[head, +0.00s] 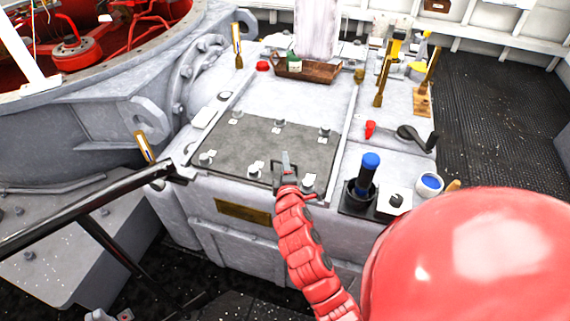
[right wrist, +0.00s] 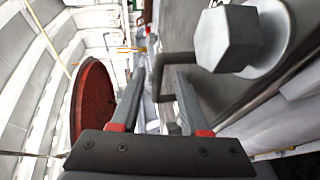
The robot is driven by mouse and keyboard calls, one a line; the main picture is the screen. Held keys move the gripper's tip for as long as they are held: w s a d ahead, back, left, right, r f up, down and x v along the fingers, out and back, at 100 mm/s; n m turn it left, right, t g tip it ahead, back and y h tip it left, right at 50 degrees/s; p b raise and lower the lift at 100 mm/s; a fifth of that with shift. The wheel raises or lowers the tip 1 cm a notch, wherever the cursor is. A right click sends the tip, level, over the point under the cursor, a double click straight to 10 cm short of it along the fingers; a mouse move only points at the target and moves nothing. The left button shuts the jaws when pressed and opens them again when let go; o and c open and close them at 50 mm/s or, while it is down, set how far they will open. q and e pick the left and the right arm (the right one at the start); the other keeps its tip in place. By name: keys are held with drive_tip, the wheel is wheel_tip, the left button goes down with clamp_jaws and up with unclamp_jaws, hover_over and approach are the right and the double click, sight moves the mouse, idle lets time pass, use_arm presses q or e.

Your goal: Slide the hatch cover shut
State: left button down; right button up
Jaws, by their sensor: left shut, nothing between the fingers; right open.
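The hatch cover looks to be the dark grey plate (head: 262,140) on top of the white housing, with bolts along its edges. A grey upright handle (head: 285,160) stands near its front edge. My right gripper (head: 284,172), on the red segmented arm, is at this handle. In the right wrist view, my right gripper (right wrist: 155,105) is open, and a bent grey bar (right wrist: 163,75) shows between its fingers. I cannot tell whether they touch. A large hex bolt (right wrist: 229,38) is close to the right finger. I cannot make out my left gripper.
Light rails run along both sides of the plate. A blue-topped lever (head: 369,172), a black crank (head: 415,138) and a red knob (head: 371,128) stand to its right. A wooden tray (head: 305,70) is behind. A black bar (head: 90,205) crosses the left side.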

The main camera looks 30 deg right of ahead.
drive_tip(key=b+v, duration=0.1)
drive_tip(key=v, duration=0.8)
drive_tip(key=shift+s+f, duration=0.1)
drive_tip(key=shift+s, duration=0.1)
drive_tip(key=p+v, duration=0.6)
drive_tip(key=v, duration=0.2)
